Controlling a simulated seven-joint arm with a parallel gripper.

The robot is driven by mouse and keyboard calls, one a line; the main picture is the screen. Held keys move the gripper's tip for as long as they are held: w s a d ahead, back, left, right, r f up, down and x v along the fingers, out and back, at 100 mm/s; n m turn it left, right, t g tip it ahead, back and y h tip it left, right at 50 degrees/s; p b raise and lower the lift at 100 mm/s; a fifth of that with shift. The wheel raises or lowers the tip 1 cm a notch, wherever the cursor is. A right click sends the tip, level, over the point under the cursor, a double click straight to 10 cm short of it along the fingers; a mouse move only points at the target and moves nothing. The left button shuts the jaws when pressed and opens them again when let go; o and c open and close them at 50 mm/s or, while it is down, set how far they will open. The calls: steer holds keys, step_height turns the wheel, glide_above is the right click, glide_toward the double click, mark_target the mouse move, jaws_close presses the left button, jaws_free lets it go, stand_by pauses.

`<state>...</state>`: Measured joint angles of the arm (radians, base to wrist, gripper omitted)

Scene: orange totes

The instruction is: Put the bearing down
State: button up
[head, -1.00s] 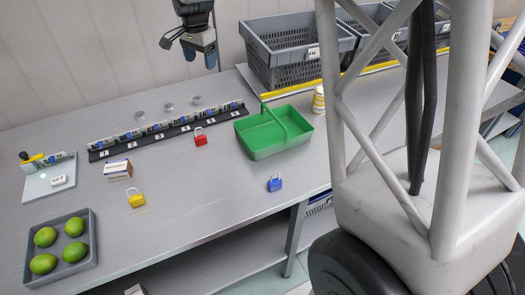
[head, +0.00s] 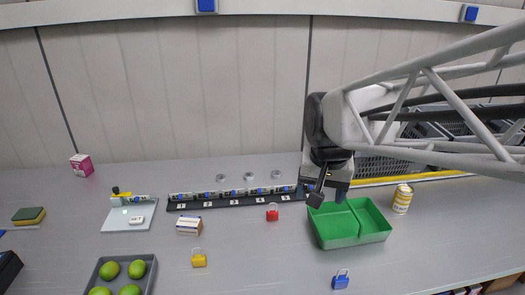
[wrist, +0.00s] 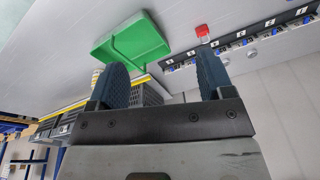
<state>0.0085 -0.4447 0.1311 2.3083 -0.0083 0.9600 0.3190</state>
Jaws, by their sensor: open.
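Three small silvery rings, which look like bearings, lie on the grey bench behind the black numbered rack: left (head: 220,177), middle (head: 248,176) and right (head: 276,174). My gripper (head: 338,190) hangs to the right of them, over the back of the green basket (head: 352,240), in the head view. In the wrist view my gripper (wrist: 162,72) has its two blue-grey fingers wide apart, with nothing held between them. The basket (wrist: 110,40) shows beyond the fingers there. I cannot make out the rings in the wrist view.
The black rack (head: 235,201) holds several labelled cylinders. Red (head: 272,214), yellow (head: 198,260) and blue (head: 340,282) padlocks, a small box (head: 188,226) and a yellow-white can (head: 402,198) stand around. A grey tray (head: 153,270) holds limes. Grey crates are partly behind my arm.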

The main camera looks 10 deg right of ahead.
steer(key=s+f+n, duration=0.3)
steer(key=s+f, duration=0.1)
steer(key=s, duration=0.8)
steer(key=shift+s+n, duration=0.2)
steer(key=shift+n, duration=0.1)
